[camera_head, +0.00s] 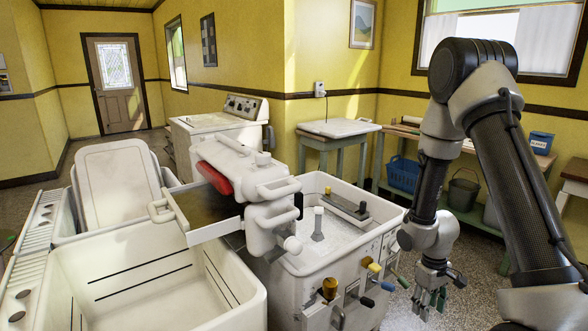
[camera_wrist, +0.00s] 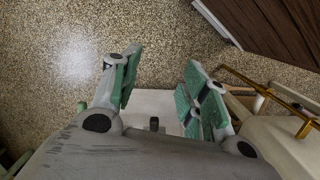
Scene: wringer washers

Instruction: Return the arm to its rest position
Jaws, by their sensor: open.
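My gripper (camera_head: 431,298) hangs low at the right end of the wringer washer (camera_head: 345,250) in the head view, fingers pointing down. My arm is bent, with its elbow high at the right and its forearm hanging down. In the wrist view my gripper (camera_wrist: 154,92) shows two green-padded fingers spread apart, with nothing between them. Speckled floor shows beyond the fingers. The washer's levers (camera_head: 372,277) are just left of my gripper in the head view. I cannot tell whether it touches anything.
White wash tubs (camera_head: 150,262) stand at the left. The wringer (camera_head: 255,195) with a red part sits over the washer. A green bench (camera_head: 477,212) with a blue crate (camera_head: 404,174) and a bucket (camera_head: 463,189) stands behind my forearm. Floor is clear near the far door (camera_head: 117,84).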

